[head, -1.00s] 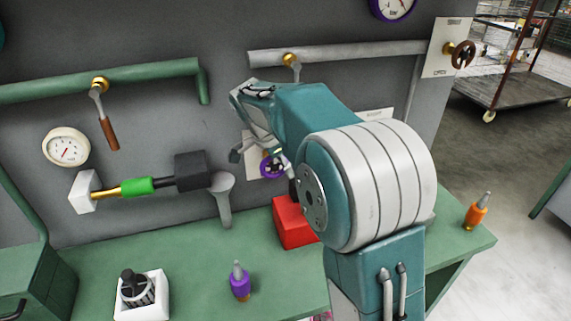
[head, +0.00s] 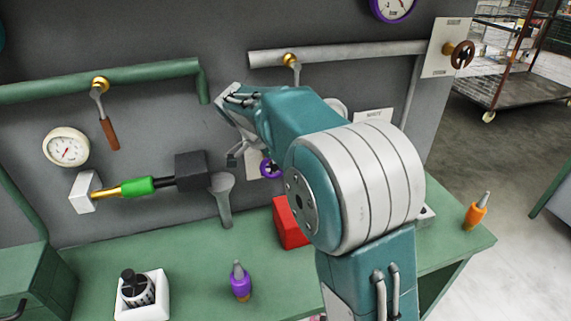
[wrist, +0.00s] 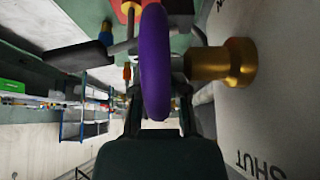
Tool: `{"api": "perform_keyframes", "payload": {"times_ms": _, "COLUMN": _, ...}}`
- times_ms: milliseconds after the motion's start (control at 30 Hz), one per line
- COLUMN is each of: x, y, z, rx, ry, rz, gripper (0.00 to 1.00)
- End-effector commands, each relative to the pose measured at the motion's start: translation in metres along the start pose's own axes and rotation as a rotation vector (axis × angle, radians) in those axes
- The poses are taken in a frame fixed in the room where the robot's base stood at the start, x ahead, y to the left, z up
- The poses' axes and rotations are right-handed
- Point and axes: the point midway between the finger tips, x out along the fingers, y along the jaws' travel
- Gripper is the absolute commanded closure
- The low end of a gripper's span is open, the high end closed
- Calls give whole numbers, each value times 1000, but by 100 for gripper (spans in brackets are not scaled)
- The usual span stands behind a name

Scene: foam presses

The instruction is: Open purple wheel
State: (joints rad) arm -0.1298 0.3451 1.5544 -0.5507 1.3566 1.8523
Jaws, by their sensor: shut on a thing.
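The purple wheel (head: 268,168) is on the wall panel in the head view, partly hidden by my arm and gripper. In the wrist view its purple rim (wrist: 155,65) stands edge-on between my fingers. A brass stem (wrist: 215,64) runs from it to a pale plate marked SHUT (wrist: 265,165), upside down in this view. My gripper (head: 246,157) is at the wheel, and its two dark fingers (wrist: 160,112) close around the rim. The exact finger contact is hard to see.
A red block (head: 290,222) stands on the green bench below the wheel. A grey funnel-shaped piece (head: 223,195) and a black box (head: 192,170) are left of it. A purple bottle (head: 239,282) and an orange bottle (head: 477,211) stand on the bench. A grey pipe (head: 340,56) runs above.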

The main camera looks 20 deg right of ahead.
Motion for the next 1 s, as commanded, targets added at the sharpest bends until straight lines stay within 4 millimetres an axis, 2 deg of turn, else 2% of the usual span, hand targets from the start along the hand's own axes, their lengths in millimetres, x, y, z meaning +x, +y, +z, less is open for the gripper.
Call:
{"api": "perform_keyframes", "payload": {"times_ms": 600, "x": -13, "y": -1, "z": 2, "rx": -6, "ry": 532, "rz": -5, "gripper": 100}}
{"api": "perform_keyframes", "payload": {"times_ms": 1000, "x": -18, "y": -1, "z": 3, "rx": -5, "ry": 730, "rz": -5, "gripper": 100}}
